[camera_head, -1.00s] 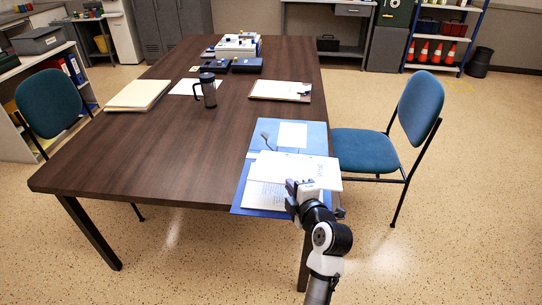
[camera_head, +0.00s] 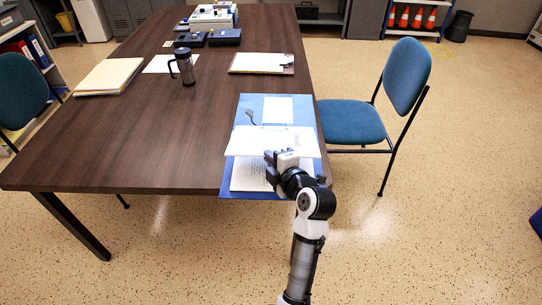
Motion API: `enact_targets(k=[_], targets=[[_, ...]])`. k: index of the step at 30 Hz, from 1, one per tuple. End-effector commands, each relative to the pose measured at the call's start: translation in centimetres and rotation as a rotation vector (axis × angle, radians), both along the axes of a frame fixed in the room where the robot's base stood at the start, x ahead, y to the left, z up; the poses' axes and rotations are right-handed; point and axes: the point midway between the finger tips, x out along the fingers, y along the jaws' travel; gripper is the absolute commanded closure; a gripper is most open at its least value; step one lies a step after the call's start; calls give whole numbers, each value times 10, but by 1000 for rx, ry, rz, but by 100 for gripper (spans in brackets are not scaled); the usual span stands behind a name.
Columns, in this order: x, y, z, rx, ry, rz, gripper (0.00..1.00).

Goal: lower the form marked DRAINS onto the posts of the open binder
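The blue open binder (camera_head: 246,104) lies at the right front edge of the brown table. A metal lever (camera_head: 251,116) stands on it, and printed pages (camera_head: 247,176) lie on its near half. The form (camera_head: 262,142) is a white sheet with dark lettering near its right end, too small to read surely. It lies across the binder's middle, over the pages' upper part; its height above them is unclear. My gripper (camera_head: 279,157) is at the form's near edge, right of middle, and appears shut on it. The fingertips are small and partly hidden. The posts are hidden.
A dark travel mug (camera_head: 186,68), a clipboard (camera_head: 262,64), a folder stack (camera_head: 108,76) and a loose white sheet (camera_head: 160,64) are farther back on the table. A blue chair (camera_head: 352,122) stands close to the right. The table left of the binder is clear.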

Motion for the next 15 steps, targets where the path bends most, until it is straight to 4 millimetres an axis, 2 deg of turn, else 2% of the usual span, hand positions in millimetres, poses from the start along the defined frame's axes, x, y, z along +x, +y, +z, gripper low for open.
enact_targets(k=[15], targets=[[0,0,-31,0,-2,0,100]])
